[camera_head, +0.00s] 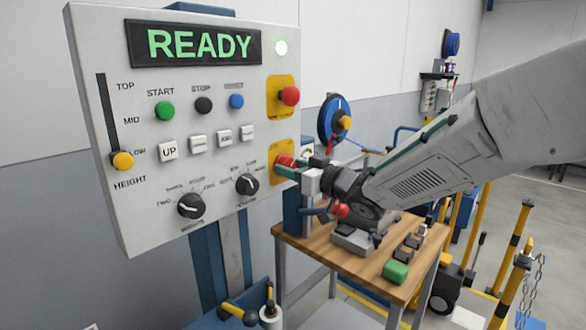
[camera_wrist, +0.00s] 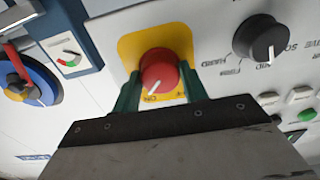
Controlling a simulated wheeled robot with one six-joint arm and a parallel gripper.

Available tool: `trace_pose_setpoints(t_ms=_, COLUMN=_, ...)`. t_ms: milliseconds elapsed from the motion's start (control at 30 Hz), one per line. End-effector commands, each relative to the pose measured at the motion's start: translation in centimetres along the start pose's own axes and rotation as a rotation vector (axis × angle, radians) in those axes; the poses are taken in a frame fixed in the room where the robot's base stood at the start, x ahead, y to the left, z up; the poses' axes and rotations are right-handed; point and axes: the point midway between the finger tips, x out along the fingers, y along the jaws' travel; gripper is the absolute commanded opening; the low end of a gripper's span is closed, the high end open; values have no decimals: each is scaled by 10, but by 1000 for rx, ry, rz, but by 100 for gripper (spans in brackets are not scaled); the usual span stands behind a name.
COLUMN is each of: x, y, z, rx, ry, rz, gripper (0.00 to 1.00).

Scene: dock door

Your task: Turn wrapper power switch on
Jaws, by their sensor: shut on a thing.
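The wrapper power switch is a red rotary knob (camera_head: 285,160) on a yellow plate (camera_head: 278,152) at the lower right of the control panel (camera_head: 120,215). In the wrist view, the red knob (camera_wrist: 158,68) sits between the green fingers of my gripper (camera_wrist: 160,82). My gripper (camera_head: 287,168) is shut on the knob, one finger on each side. The white line on the knob points to the lower left in the wrist view, toward lettering that looks like "ON".
A red emergency button (camera_head: 289,96) stands out above my gripper. Black dials (camera_head: 190,205) and several push buttons are on the panel to the left. A wooden table (camera_head: 320,255) with a green block (camera_head: 395,272) lies below my arm. Yellow posts stand at right.

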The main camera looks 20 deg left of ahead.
Motion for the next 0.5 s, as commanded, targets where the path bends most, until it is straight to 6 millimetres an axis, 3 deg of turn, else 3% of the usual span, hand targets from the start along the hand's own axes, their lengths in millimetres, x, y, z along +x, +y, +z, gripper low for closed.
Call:
trace_pose_setpoints(t_ms=467, x=0, y=0, z=1, rx=13, ry=-2, rz=0, gripper=20)
trace_pose_setpoints(t_ms=500, x=0, y=0, z=1, rx=13, ry=-1, rz=0, gripper=54)
